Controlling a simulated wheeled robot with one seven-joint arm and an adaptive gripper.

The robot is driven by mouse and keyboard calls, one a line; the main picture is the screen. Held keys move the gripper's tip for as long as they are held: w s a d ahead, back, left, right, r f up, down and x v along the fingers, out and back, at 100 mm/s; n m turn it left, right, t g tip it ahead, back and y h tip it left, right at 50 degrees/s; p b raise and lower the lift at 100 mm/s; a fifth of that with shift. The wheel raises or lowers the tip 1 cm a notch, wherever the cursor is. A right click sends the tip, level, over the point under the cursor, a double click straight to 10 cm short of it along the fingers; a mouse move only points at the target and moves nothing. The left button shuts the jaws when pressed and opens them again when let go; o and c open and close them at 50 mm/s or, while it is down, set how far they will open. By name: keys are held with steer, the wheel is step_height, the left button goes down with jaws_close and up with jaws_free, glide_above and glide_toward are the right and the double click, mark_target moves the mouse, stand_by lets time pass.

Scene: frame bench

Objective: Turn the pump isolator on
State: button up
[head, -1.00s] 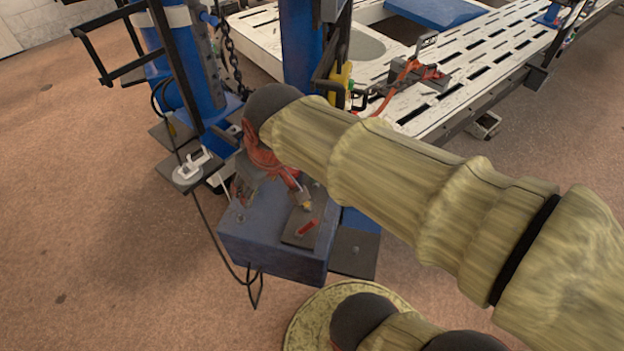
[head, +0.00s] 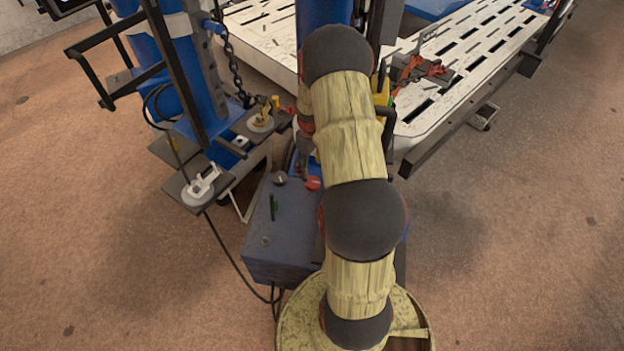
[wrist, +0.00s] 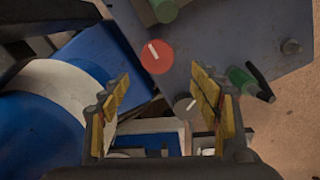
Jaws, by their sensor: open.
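The blue-grey control box (head: 262,250) stands on the floor below the blue column. A round red knob with a white bar (head: 313,183) is on its top, also clear in the wrist view (wrist: 157,57). A grey knob with a white line (head: 279,178) and a green handle (head: 274,207) are beside it; both show in the wrist view, the grey knob (wrist: 186,107) and the green handle (wrist: 248,80). I read no label saying which is the pump isolator. My gripper (wrist: 162,105) is open and empty above the box, apart from the red knob. My arm hides the box's right side.
The blue column and white slotted frame bench (head: 445,90) stand behind. A plate with a white clamp (head: 203,186) and a plate with a yellow fitting (head: 262,121) are left of the arm. A black cable hangs by the box. Floor on both sides is open.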

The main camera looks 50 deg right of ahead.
steer(key=shift+s+d+f, duration=0.2)
steer(key=shift+d+f, duration=0.1)
steer(key=shift+f, duration=0.45)
step_height(320, 180, down, 7)
steer(key=b, duration=0.2)
steer(key=shift+f+b, duration=0.1)
steer(key=shift+b, duration=0.2)
steer(key=shift+c, duration=1)
steer(key=c, duration=1)
